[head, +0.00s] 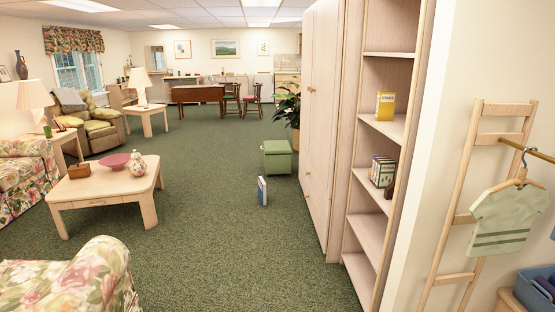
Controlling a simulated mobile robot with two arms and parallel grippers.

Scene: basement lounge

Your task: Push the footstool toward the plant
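The footstool, a green box-shaped piece (277,160), stands on the carpet near the middle of the head view, close to the tall wooden cabinet. The plant (288,104) stands just beyond it, slightly to the right, with dark green leaves in a tan pot (295,138). The cabinet edge hides part of the plant and pot. Neither of my grippers is in view.
A blue-and-white book (262,191) stands upright on the carpet in front of the footstool. A coffee table (95,192) and floral armchair (75,280) are at left. The cabinet (318,120) and open shelves (372,205) line the right.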

